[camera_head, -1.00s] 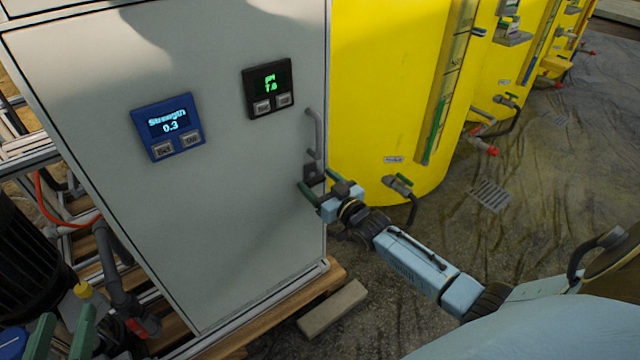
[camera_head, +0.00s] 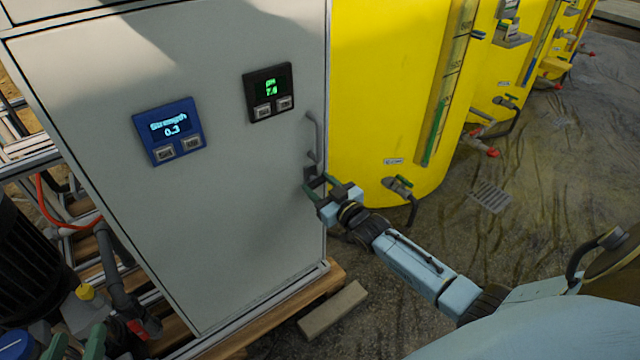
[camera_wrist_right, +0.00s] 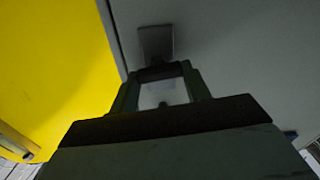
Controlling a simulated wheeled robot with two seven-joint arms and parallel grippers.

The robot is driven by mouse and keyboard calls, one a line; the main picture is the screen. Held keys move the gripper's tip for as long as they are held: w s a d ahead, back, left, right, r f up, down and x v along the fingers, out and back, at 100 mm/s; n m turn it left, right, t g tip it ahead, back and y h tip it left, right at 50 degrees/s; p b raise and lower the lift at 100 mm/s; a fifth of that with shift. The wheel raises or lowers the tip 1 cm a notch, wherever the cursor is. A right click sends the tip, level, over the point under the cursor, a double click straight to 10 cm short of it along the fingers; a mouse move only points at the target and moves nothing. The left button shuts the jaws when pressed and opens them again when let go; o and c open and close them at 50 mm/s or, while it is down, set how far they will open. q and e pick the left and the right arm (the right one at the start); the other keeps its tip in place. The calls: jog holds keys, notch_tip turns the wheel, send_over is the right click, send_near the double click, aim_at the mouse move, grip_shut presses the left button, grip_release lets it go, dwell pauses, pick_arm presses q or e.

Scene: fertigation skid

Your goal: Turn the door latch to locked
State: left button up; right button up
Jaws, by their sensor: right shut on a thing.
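The grey cabinet door (camera_head: 235,190) fills the left and middle of the head view. The small dark latch (camera_head: 308,173) is at its right edge, below the handle, partly covered by my right gripper (camera_head: 317,187). In the right wrist view, a grey latch plate (camera_wrist_right: 156,43) lies just beyond the green fingers of my right gripper (camera_wrist_right: 160,80), which is shut on the latch. The fingers hide the gripped part, so its exact angle cannot be told.
A vertical handle (camera_head: 313,138) is above the latch. A blue Strength display (camera_head: 168,130) and a black pH display (camera_head: 269,92) are on the door. Yellow tanks (camera_head: 385,90) with valves stand close right. A loose block (camera_head: 333,310) lies on the floor.

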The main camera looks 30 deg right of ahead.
jog(key=n+p, duration=0.1)
jog(key=n, duration=0.3)
jog(key=shift+a, duration=0.1)
jog(key=shift+n, duration=1.1)
pick_arm(q)
jog(key=s+a+f+g+y, duration=0.2)
jog(key=s+f+g, duration=0.2)
jog(key=f+g, duration=0.15)
pick_arm(e)
jog(key=shift+f+n, duration=0.1)
jog(key=shift+n, duration=0.8)
jog(key=shift+a+n, duration=0.1)
jog(key=shift+n, duration=0.8)
jog(key=shift+f+n, duration=0.1)
jog(key=shift+n, duration=2)
pick_arm(q)
jog(key=shift+w+d+r+t+h+b, duration=0.15)
jog(key=shift+w+d+r+t+h, duration=0.15)
jog(key=shift+w+r+t, duration=0.4)
jog(key=shift+w+d+r+t+h+b, duration=0.15)
jog(key=shift+w+d+r+t+h, duration=0.15)
jog(key=shift+w+r+t, duration=0.35)
jog(key=shift+w+d+r+t+h+b, duration=0.25)
jog(key=shift+w+r+t, duration=0.2)
jog(key=shift+r+t, duration=0.5)
pick_arm(e)
jog(key=shift+f+n, duration=0.1)
jog(key=shift+n, duration=1.1)
pick_arm(q)
jog(key=shift+f, duration=0.1)
